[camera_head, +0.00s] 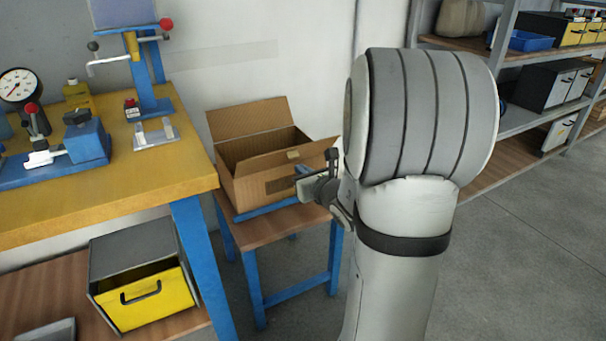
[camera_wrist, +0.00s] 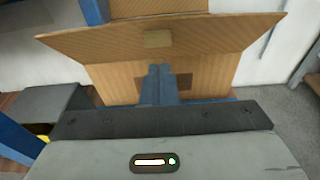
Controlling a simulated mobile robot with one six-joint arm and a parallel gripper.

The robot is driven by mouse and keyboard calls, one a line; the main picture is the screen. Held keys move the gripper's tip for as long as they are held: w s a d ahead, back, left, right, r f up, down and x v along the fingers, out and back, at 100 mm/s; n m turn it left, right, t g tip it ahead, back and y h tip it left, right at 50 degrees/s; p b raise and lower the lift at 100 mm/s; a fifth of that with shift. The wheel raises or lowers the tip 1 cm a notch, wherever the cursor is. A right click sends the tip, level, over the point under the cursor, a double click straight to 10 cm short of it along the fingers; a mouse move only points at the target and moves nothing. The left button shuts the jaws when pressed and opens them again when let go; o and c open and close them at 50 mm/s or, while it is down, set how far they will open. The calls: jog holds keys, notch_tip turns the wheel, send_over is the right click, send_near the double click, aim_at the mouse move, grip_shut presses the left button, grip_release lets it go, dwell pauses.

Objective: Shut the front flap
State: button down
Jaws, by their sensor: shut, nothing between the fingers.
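A brown cardboard box (camera_head: 245,190) stands on a small table. Its front flap (camera_head: 270,162) is open and leans outward from the front rim, with a small tape patch on it. The flap also shows in the wrist view (camera_wrist: 105,42), spread wide above the box's front wall (camera_wrist: 215,72). The back flap (camera_head: 248,118) stands up, and the box's inside is dark. My gripper (camera_head: 303,172) is at the box's front, near the right corner in the head view. Its blue fingers (camera_wrist: 160,70) are shut and empty, in front of the front wall, just below the flap; contact is unclear.
The small table (camera_head: 275,226) has blue legs and a blue strip by the box. A yellow-topped workbench (camera_head: 190,170) with blue fixtures stands to the left, with a yellow-fronted bin (camera_head: 150,300) below. Shelves (camera_head: 520,160) stand at right. Open floor (camera_head: 520,270) lies at front right.

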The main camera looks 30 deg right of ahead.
jog(key=shift+w+r, duration=0.5)
jog(key=shift+w, duration=0.2)
jog(key=shift+p, duration=0.35)
